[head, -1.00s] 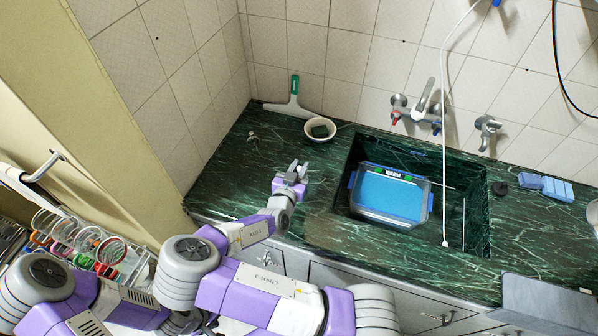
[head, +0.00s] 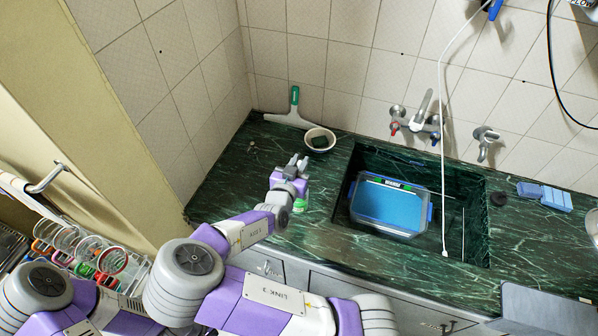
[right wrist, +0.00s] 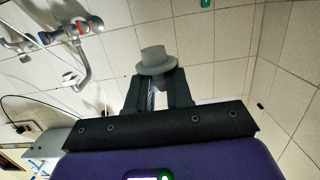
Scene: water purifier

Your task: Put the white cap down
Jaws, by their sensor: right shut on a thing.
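The white cap (right wrist: 152,60), which looks pale grey with a wide flange and a raised round top, sits between the fingertips of my right gripper (right wrist: 155,88) in the right wrist view. The fingers are shut on it near its flange. In the head view my right gripper (head: 297,162) is over the dark green counter, left of the sink and just in front of a white bowl. The cap is too small there to make out clearly. My left gripper is not in view.
The sink (head: 449,191) holds a blue-filled container (head: 390,208). A partly hidden green-and-white thing (head: 301,205) is beside my right gripper. The counter's left part is mostly bare.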

